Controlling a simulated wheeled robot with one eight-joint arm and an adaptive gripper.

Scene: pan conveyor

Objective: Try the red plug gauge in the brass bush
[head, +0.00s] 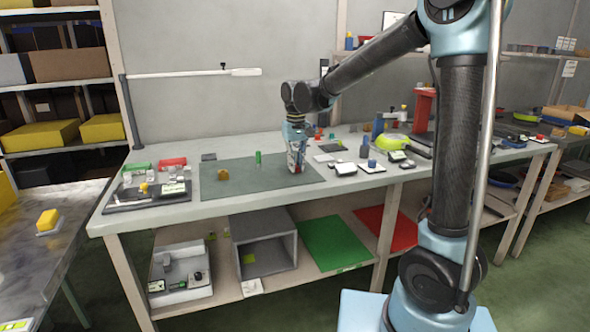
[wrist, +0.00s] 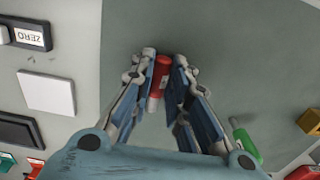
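The red plug gauge (wrist: 163,66), a red cylinder with a pale end, lies between the fingertips of my gripper (wrist: 166,72) in the wrist view. The fingers are closed in on both its sides and appear to grip it. In the head view my gripper (head: 296,165) points down at the right part of the dark green mat (head: 240,187); the gauge is mostly hidden there. A small brass-coloured piece, likely the brass bush (head: 222,174), stands on the mat's left part; it also shows at the right edge of the wrist view (wrist: 310,122). Its bore is not visible.
A dark tray (head: 120,204) with small parts is at the left. Instruments and a white pad (wrist: 46,92) are right of the mat.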

